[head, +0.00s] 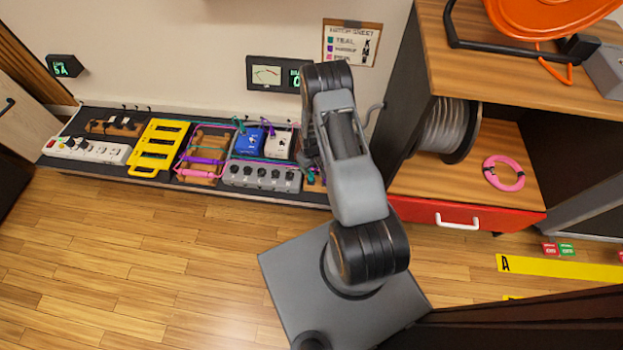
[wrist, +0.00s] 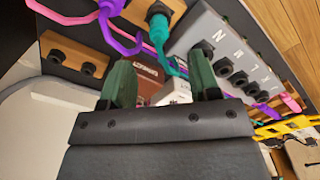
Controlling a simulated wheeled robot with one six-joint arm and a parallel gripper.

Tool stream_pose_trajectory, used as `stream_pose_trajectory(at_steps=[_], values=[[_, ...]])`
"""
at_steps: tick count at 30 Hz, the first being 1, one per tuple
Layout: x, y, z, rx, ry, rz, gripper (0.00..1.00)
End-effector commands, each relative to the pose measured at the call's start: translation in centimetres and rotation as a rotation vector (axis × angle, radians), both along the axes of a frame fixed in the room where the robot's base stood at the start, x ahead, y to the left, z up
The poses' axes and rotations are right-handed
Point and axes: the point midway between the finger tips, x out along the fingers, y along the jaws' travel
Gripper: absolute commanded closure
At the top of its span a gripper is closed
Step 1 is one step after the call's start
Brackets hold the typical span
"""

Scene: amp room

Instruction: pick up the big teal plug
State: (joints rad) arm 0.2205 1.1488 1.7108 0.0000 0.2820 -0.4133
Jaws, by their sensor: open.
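A teal plug or cable piece (wrist: 159,32) shows in the wrist view, with a dark round end at the top beside a wooden block. It lies beyond my fingertips, and its teal cable curves down to the right. I cannot tell whether it is the big teal plug. My gripper (wrist: 160,62) is open, with its two green fingers apart; a brown box and a white box show beyond them. I see no plug between the fingers. In the head view my arm hides the gripper and much of the board's right end; teal cable (head: 240,124) shows near the blue pedal.
Purple (wrist: 112,12) and pink cables lie near the teal piece. A grey box with a row of black sockets (wrist: 215,40) stands to its right. In the head view a long board (head: 150,182) along the wall holds a power strip (head: 85,148), yellow rack (head: 158,148) and pedals.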

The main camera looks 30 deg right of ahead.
Motion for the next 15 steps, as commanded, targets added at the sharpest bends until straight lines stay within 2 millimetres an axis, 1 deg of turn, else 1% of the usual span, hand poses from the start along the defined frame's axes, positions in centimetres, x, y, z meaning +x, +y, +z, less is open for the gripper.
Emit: stream_pose_trajectory(at_steps=[1,4,6,15], values=[[0.0,0.0,-1.2,0.0,0.001,0.0,0.44],[0.0,0.0,-2.4,0.0,0.001,0.0,0.44],[0.0,0.0,-3.0,0.0,0.0,0.0,0.44],[0.0,0.0,-4.2,0.0,0.001,0.0,0.44]])
